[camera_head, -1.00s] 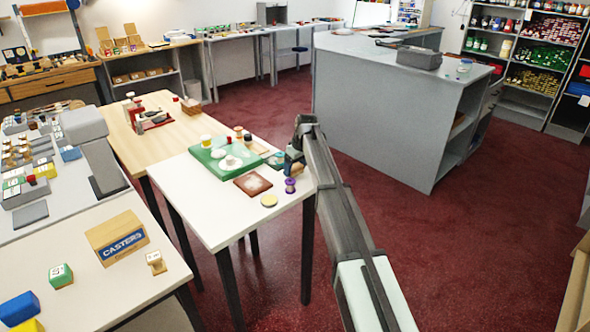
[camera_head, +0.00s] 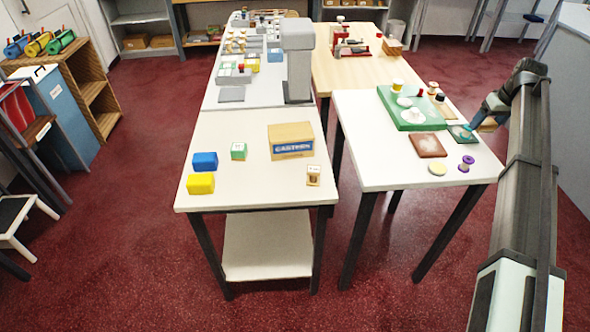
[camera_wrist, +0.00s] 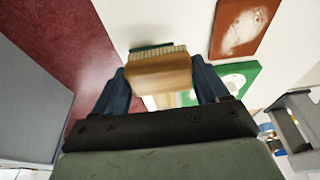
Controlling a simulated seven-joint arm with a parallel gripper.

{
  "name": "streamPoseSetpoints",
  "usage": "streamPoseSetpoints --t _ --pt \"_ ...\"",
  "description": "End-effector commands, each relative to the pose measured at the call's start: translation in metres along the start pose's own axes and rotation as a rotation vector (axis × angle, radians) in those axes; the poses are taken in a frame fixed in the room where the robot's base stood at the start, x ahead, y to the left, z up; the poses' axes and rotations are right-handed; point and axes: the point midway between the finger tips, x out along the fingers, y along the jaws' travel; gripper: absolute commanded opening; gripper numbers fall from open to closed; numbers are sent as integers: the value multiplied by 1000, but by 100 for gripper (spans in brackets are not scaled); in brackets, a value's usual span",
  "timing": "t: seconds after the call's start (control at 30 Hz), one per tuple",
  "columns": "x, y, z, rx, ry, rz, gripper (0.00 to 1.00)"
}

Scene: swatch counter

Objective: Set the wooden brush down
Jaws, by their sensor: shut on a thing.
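The wooden brush (camera_wrist: 160,72) is a tan block with pale bristles. In the wrist view it sits between the two blue fingers of my gripper (camera_wrist: 162,85), which is shut on it. In the head view my gripper (camera_head: 490,116) is at the right edge of the white table (camera_head: 378,165), beside a dark green tile (camera_head: 454,140) with a teal patch; a little of the brush (camera_head: 487,126) shows below the fingers. The bristles point away from the wrist camera, towards a green edge. I cannot tell whether the brush touches anything.
A green board (camera_head: 415,118) with pale pieces is behind. The table's front left is clear. A second white table (camera_head: 245,185) holds a box and coloured blocks.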

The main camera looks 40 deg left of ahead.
Motion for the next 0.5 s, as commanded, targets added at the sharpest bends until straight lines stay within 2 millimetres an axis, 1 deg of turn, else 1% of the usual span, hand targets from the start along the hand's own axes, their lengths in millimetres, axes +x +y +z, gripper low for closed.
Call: streamPoseSetpoints --t 0.03,0.07,0.17,0.3,0.37,0.4,0.47,0.5 --pt "2 -13 -8 -16 0 -5 44" --pt "4 -21 -12 -26 1 -7 44" --pt "9 -54 -30 -65 1 -18 44" --pt "18 -109 -55 -128 1 -35 44" --pt "21 -134 -65 -156 1 -43 44" --pt "23 -150 -70 -174 1 -48 44" --pt "27 -174 -79 -201 1 -55 44" --pt "29 -191 -84 -219 1 -60 44"
